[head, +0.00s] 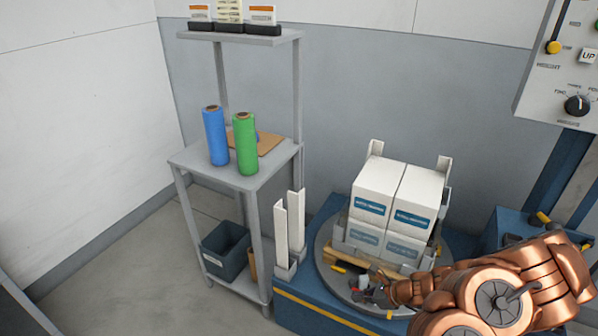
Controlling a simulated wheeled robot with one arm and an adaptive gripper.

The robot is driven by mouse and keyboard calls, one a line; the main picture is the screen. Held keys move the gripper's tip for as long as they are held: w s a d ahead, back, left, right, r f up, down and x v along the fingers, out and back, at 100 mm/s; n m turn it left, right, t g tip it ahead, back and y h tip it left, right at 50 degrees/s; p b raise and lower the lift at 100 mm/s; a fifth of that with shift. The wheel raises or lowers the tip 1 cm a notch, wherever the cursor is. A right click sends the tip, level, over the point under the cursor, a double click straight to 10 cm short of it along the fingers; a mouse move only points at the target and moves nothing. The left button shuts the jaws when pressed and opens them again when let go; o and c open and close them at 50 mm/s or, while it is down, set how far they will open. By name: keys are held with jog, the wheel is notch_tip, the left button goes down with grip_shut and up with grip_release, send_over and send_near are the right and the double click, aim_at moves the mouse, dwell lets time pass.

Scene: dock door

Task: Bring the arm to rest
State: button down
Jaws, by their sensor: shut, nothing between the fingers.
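My copper-coloured arm reaches in from the right edge, low in the head view. My gripper (366,290) is at the arm's left end, small and dark, over the front edge of the round turntable (326,262). Its fingers are shut with nothing visible between them. I cannot tell whether the gripper touches the turntable or pallet.
A grey shelf stand (278,183) holds a blue roll (215,136) and a green roll (245,145). A dark bin (226,250) sits on its lower shelf. White corner posts (296,220) stand left of the turntable. A control panel (562,75) hangs upper right. Floor at left is clear.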

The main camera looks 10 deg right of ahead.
jog(key=w+a+r+n+g+y+p, duration=0.2)
jog(key=a+r+n, duration=0.6)
jog(key=r, duration=0.7)
jog(key=s+a+r+n+g+p, duration=0.1)
jog(key=s+a+r+n+g, duration=0.1)
jog(key=s+a+r+n, duration=0.3)
jog(key=s+a+r+n+g+p, duration=0.1)
jog(key=s+a+r+n+p, duration=0.15)
jog(key=a+r, duration=0.4)
jog(key=s+d+r+n+g+h+p, duration=0.1)
jog(key=s+d+r+n+h, duration=0.1)
jog(key=s+r, duration=0.3)
jog(key=s+d+r+n+g+h+p, duration=0.1)
jog(key=s+d+r+n+h+p, duration=0.1)
jog(key=s, duration=0.9)
jog(key=s+d+r+n+g+h+p, duration=0.1)
jog(key=s+d+r+n+h, duration=0.2)
jog(key=s+r+n+h, duration=0.2)
jog(key=s+r+n, duration=0.2)
jog(key=s+r, duration=0.1)
jog(key=r, duration=0.1)
jog(key=shift+d, duration=0.3)
jog(key=shift+d+r, duration=0.1)
